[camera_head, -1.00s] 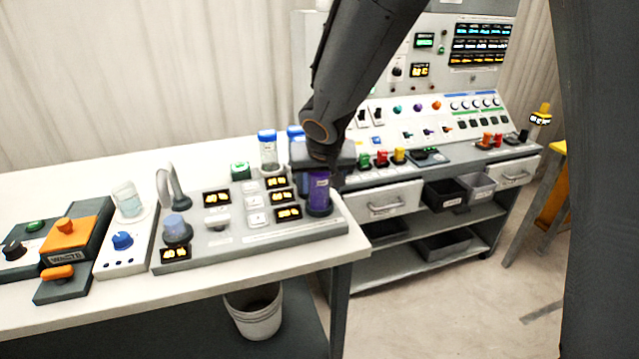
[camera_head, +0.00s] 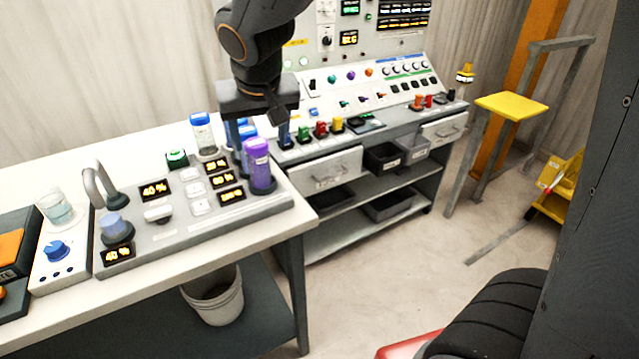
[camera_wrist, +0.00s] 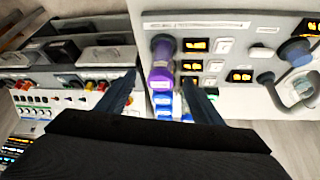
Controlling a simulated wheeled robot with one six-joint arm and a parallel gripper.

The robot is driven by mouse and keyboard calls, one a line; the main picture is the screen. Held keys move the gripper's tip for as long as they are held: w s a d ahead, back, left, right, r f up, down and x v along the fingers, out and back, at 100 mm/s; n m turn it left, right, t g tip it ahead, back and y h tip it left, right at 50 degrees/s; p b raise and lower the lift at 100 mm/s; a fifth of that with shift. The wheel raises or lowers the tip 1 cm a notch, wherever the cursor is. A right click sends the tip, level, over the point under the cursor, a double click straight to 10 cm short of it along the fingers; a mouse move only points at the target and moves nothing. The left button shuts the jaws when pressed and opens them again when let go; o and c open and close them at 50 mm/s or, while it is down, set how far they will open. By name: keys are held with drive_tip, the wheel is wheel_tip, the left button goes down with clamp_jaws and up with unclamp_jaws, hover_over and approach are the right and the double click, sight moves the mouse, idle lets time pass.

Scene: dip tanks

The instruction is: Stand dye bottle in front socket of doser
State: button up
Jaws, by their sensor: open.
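The dye bottle (camera_head: 258,164) is purple with a lighter violet cap. It stands upright in the dark round socket at the right end of the grey doser (camera_head: 205,222); its base is inside the socket's ring. My gripper (camera_head: 262,142) is open, its dark fingers pointing down behind and above the bottle, apart from it as far as I can tell. In the wrist view, the bottle (camera_wrist: 162,68) shows between the two spread fingers (camera_wrist: 159,78), with the doser (camera_wrist: 235,24) beyond. The socket's inside is hidden by the bottle.
Blue-capped jars, one clear (camera_head: 203,134), stand just behind the doser. A curved spout over a blue-grey pot (camera_head: 116,226) is at its left end. A control console (camera_head: 375,85) stands behind right. A bucket (camera_head: 214,298) is under the bench.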

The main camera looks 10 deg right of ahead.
drive_tip(key=s+d+f+m+g, duration=0.1)
drive_tip(key=s+d+f+g, duration=0.4)
drive_tip(key=s+d+f, duration=0.8)
drive_tip(key=s+d, duration=0.3)
drive_tip(key=shift+s, duration=0.35)
